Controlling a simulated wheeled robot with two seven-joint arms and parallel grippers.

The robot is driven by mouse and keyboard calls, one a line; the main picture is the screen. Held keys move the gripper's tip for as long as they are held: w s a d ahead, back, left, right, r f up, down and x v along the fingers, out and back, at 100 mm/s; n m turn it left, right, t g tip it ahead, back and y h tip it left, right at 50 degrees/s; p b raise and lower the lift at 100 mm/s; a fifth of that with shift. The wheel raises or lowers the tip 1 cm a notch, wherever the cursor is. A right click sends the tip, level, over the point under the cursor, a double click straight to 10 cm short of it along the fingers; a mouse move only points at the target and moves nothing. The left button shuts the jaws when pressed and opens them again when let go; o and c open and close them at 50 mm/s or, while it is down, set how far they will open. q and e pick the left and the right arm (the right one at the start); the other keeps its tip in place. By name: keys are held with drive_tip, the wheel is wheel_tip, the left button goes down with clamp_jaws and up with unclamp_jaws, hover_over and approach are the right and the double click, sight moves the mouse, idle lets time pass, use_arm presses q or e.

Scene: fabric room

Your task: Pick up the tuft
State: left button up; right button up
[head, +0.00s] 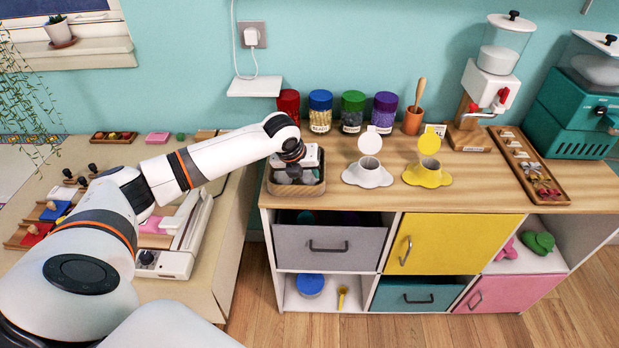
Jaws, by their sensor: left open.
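A small wooden tray (296,188) stands at the left end of the wooden cabinet top. Grey, tuft-like lumps (309,177) show inside it, partly hidden by my gripper; I cannot tell single tufts apart. My left gripper (293,173) is over the tray, pointing down, with its jaws open. Its fingertips are close to the grey lumps, and I cannot tell whether they touch or straddle one. My right gripper is not in view.
A white flower-shaped holder (367,174) and a yellow one (427,174) stand right of the tray. Several lidded jars (352,112) stand behind it. A long wooden tray (530,165) lies at the right. A white machine (175,240) stands on the left table.

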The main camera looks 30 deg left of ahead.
sight(308, 177)
use_arm(q)
drive_tip(key=x, duration=0.4)
drive_tip(key=shift+w+a+f, duration=0.1)
drive_tip(key=shift+w+a, duration=0.05)
drive_tip(key=shift+w, duration=0.15)
drive_tip(key=shift+c, duration=0.4)
drive_tip(key=shift+c, duration=1)
